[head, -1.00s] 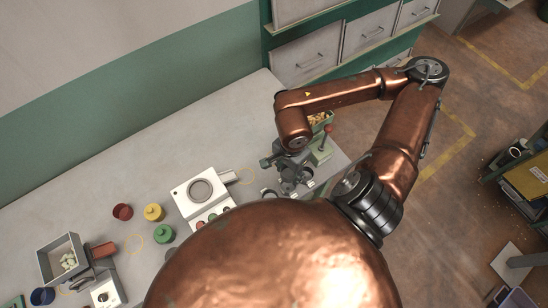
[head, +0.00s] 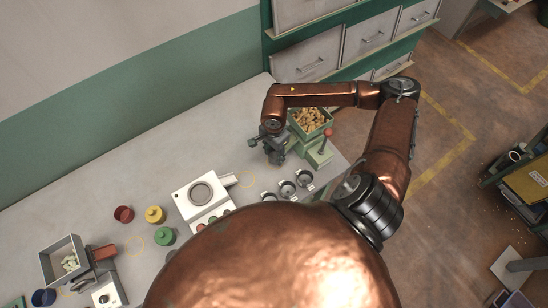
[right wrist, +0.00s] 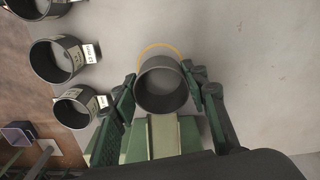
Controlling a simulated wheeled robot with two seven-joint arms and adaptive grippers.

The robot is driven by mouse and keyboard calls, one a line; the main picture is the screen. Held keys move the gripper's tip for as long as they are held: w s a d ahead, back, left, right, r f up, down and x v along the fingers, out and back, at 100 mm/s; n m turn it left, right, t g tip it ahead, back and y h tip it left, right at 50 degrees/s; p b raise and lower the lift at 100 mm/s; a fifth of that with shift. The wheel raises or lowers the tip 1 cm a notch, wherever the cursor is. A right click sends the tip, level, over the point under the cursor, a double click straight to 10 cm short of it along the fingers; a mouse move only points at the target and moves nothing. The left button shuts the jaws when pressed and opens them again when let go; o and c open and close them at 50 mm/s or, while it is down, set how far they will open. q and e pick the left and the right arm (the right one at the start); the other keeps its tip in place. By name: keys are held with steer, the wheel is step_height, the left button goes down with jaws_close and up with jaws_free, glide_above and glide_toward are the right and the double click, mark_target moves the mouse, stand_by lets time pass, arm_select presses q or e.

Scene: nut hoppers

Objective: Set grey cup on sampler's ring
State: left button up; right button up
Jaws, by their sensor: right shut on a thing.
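My right gripper (head: 273,157) points down over the table, left of the green hopper, in the head view. In the right wrist view its green fingers (right wrist: 163,92) are shut on a grey cup (right wrist: 160,88), one finger on each side of it. The cup stands upright between them. A yellow ring (right wrist: 158,47) on the table shows as an arc past the cup's far rim; the cup hides the rest. I cannot tell whether the cup touches the table. The green hopper (head: 322,153) with a red-knobbed lever holds tan pieces. My left gripper is not in view.
Three dark cups with white tags stand in a row near the front edge, one of them here (right wrist: 80,107). A white device (head: 182,193) with a round plate, small coloured pots (head: 164,235) and a grey bin (head: 45,262) stand farther left. The table's back is clear.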

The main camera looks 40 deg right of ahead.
steer(key=shift+f, duration=1.6)
steer(key=o, duration=0.9)
steer(key=shift+o, duration=0.2)
step_height(320, 180, up, 12)
steer(key=shift+r, duration=0.1)
